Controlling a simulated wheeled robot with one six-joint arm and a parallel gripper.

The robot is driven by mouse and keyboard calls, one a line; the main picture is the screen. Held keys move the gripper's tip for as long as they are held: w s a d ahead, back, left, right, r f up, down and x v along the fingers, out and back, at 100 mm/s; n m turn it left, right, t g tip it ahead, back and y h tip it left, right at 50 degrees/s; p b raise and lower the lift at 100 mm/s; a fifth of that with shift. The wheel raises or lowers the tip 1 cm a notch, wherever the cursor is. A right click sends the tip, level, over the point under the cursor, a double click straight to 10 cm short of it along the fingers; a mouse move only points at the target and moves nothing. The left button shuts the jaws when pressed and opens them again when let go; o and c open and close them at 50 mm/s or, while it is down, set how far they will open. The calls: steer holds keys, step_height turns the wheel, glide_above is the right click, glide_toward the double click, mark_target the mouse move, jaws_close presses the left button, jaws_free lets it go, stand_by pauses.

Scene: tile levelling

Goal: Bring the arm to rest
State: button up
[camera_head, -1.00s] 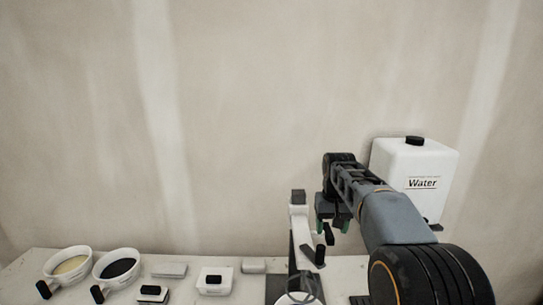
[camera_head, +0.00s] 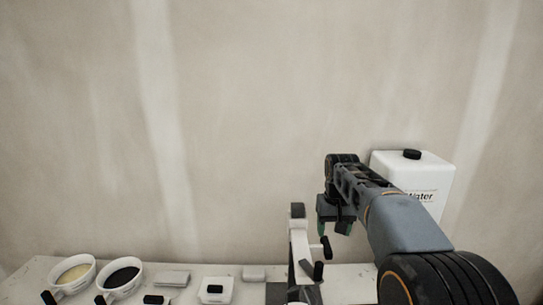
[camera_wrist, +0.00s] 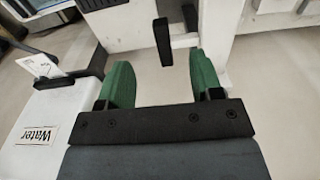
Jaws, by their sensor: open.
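My gripper (camera_wrist: 160,80) is open in the wrist view, with its two green finger pads apart and nothing between them. In the head view my gripper (camera_head: 335,228) hangs from my arm in front of the wall, right beside a white upright stand (camera_head: 298,235) with a black top and black levers. In the wrist view a black lever (camera_wrist: 163,42) of a white device shows beyond the fingertips. I cannot tell how far it is from them. My arm reaches in from the lower right of the head view.
A white water container (camera_head: 430,172) with a black cap stands at the right, partly hidden by my arm. On the white table (camera_head: 195,268) at the left are two handled bowls, one with beige (camera_head: 75,273) and one with black (camera_head: 122,277) contents, and several small white blocks.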

steer(key=s+f+t, duration=0.2)
steer(key=s, duration=0.9)
steer(key=s+f+t, duration=0.2)
steer(key=s+f, duration=0.1)
steer(key=s, duration=0.8)
steer(key=shift+f, duration=0.25)
